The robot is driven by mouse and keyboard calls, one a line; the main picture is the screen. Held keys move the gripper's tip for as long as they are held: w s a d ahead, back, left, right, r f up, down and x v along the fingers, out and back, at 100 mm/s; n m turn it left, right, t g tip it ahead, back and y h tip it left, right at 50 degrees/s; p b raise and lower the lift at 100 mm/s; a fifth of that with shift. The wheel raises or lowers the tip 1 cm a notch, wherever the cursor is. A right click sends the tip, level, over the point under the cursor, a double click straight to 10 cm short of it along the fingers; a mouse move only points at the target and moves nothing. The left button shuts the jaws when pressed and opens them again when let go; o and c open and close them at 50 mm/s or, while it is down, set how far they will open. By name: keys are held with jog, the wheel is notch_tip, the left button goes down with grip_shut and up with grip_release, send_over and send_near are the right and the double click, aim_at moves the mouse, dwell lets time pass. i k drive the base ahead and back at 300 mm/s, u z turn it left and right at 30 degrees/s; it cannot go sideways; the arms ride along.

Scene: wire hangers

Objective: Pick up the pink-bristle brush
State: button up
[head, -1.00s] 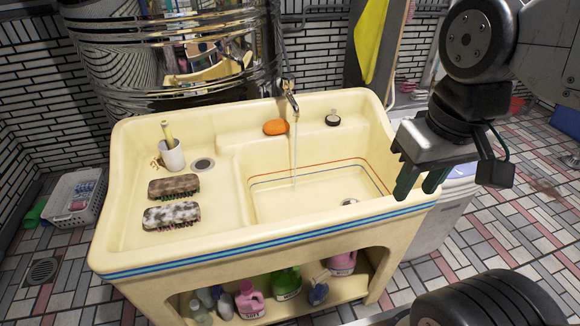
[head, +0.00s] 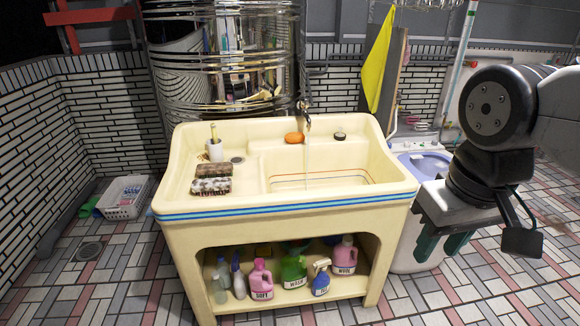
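Two scrub brushes lie on the left ledge of the cream sink (head: 290,205) in the head view. The rear one is a brown brush (head: 214,169). The front one is a mottled black-and-white brush (head: 211,187). Both lie bristles down, and I cannot make out pink bristles on either. My gripper (head: 443,245) is at the right, in front of the washing machine in the picture and well away from the brushes. Its two green fingers are apart with nothing between them.
A white cup (head: 215,151) with a handle in it stands behind the brushes. Orange soap (head: 294,138) sits on the back rim near the running tap (head: 303,110). Several bottles, including a pink bottle (head: 261,279), fill the shelf below. A white basket (head: 125,197) stands left on the floor.

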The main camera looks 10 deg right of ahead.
aim_at(208, 187)
jog(key=u, duration=1.65)
jog(key=i, duration=4.9)
jog(key=z, duration=0.85)
jog(key=i, duration=0.75)
jog(key=z, duration=3.4)
